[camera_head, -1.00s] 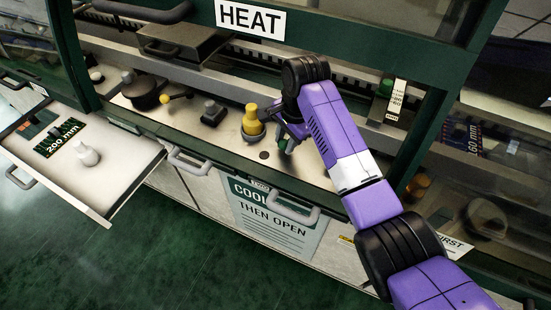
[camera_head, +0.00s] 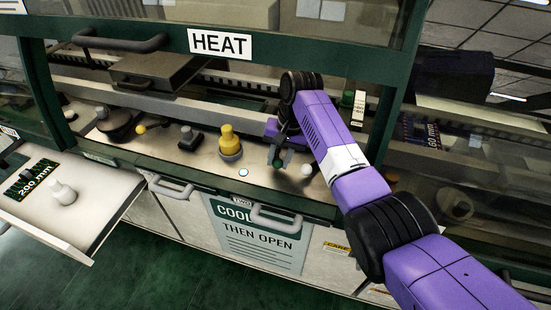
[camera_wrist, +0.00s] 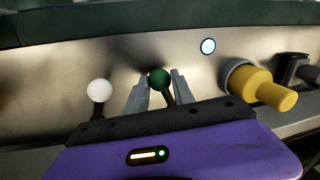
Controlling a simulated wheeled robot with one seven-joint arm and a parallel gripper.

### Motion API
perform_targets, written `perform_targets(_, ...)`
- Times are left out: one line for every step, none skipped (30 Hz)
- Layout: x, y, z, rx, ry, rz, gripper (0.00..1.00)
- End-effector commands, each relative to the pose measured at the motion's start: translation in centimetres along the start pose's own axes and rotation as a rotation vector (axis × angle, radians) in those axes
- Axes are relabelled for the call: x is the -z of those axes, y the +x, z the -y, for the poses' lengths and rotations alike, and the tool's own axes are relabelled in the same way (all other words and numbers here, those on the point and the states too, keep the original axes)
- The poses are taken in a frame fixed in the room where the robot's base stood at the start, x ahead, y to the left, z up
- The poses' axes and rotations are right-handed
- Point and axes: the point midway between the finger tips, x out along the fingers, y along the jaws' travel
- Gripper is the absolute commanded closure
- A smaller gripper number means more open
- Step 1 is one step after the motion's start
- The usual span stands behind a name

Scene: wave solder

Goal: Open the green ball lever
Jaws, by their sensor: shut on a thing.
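The green ball lever (camera_wrist: 159,80) stands on the pale metal panel (camera_wrist: 60,62), its ball between the fingers of my gripper (camera_wrist: 160,92) in the wrist view. My gripper is shut on it, one finger on each side. In the head view my gripper (camera_head: 277,160) is over the panel, right of the yellow knob (camera_head: 229,143). The green ball is partly hidden there by the fingers. A round indicator (camera_wrist: 208,46) on the panel glows pale blue-white; it also shows in the head view (camera_head: 243,172).
A white ball lever (camera_wrist: 99,90) stands close beside my gripper. The yellow knob also shows in the wrist view (camera_wrist: 262,87). A grey-black switch (camera_head: 190,137) stands farther left. An open drawer (camera_head: 105,205) juts out at left. A raised green frame with a HEAT sign (camera_head: 220,43) spans above.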

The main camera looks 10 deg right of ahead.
Motion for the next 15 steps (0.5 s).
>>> perform_targets(0.10, -0.15, 0.00, 0.001, -0.005, -0.001, 1.00)
perform_targets(0.10, -0.15, -0.02, 0.001, -0.008, -0.001, 1.00)
perform_targets(0.11, -0.15, -0.04, 0.001, -0.010, 0.000, 1.00)
perform_targets(0.11, -0.15, -0.05, 0.001, -0.010, 0.000, 1.00)
perform_targets(0.11, -0.15, -0.05, 0.002, -0.011, 0.000, 1.00)
perform_targets(0.11, -0.14, -0.06, 0.002, -0.011, 0.000, 1.00)
perform_targets(0.11, -0.15, -0.06, 0.002, -0.011, 0.000, 1.00)
perform_targets(0.11, -0.14, -0.06, 0.002, -0.011, 0.000, 1.00)
perform_targets(0.12, -0.14, -0.06, 0.002, -0.011, 0.000, 1.00)
perform_targets(0.12, -0.14, -0.06, 0.002, -0.011, 0.000, 1.00)
perform_targets(0.12, -0.15, -0.05, 0.002, -0.011, 0.000, 1.00)
perform_targets(0.12, -0.15, -0.05, 0.002, -0.011, 0.000, 1.00)
perform_targets(0.12, -0.15, -0.05, 0.002, -0.010, 0.000, 1.00)
perform_targets(0.12, -0.15, -0.05, 0.002, -0.010, 0.000, 0.68)
perform_targets(0.12, -0.14, -0.05, 0.002, -0.010, -0.001, 0.60)
